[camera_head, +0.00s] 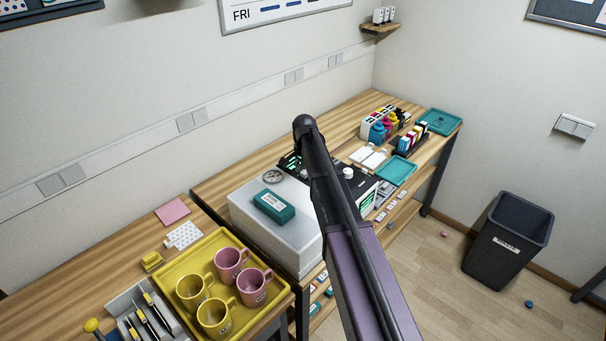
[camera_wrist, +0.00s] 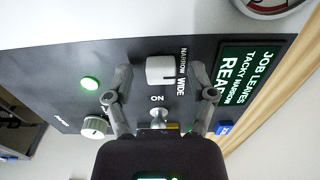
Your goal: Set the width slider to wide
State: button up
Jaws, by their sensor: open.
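The white width slider (camera_wrist: 160,70) sits on the black control panel (camera_wrist: 60,62) in the wrist view, beside the words NARROW and WIDE. I cannot tell exactly which end of its travel it is at; the panel's display (camera_wrist: 238,75) reads NARROW. My gripper (camera_wrist: 160,72) is open, with one finger on each side of the slider. Gaps show between the fingers and the slider. In the head view my arm covers part of the machine (camera_head: 262,232) and hides my gripper.
A toggle switch (camera_wrist: 158,116) marked ON stands close to the slider, between my fingers. A lit green button (camera_wrist: 90,83), a round knob (camera_wrist: 95,126) and a blue piece (camera_wrist: 224,127) are nearby. A yellow tray (camera_head: 167,275) with several mugs stands left of the machine.

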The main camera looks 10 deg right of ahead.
grip_shut()
jog(key=shift+w+d, duration=0.55)
jog(key=shift+d, duration=0.3)
jog(key=shift+w+d, duration=0.55)
jog(key=shift+d, duration=0.25)
grip_release()
jog(key=shift+d, duration=0.1)
